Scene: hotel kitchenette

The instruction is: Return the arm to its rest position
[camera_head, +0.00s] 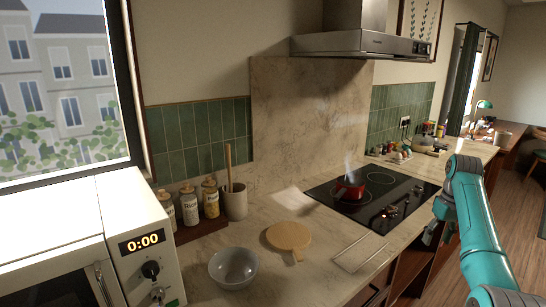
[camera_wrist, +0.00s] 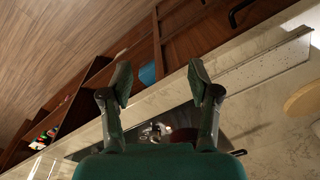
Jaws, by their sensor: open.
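My teal arm reaches in from the right in the head view. My gripper (camera_head: 433,222) is beside the counter's front edge, to the right of the black cooktop, and is partly hidden by the arm. In the wrist view my gripper (camera_wrist: 160,88) has its two dark fingers spread wide apart. Nothing is between the fingertips. The counter edge and wooden floor show beyond them.
A steaming red pot (camera_head: 349,186) stands on the black cooktop (camera_head: 378,215). A grey bowl (camera_head: 233,268), a round wooden board (camera_head: 289,236) and a microwave (camera_head: 150,245) are on the counter. A range hood (camera_head: 360,43) hangs above. Floor (camera_head: 515,215) is open at right.

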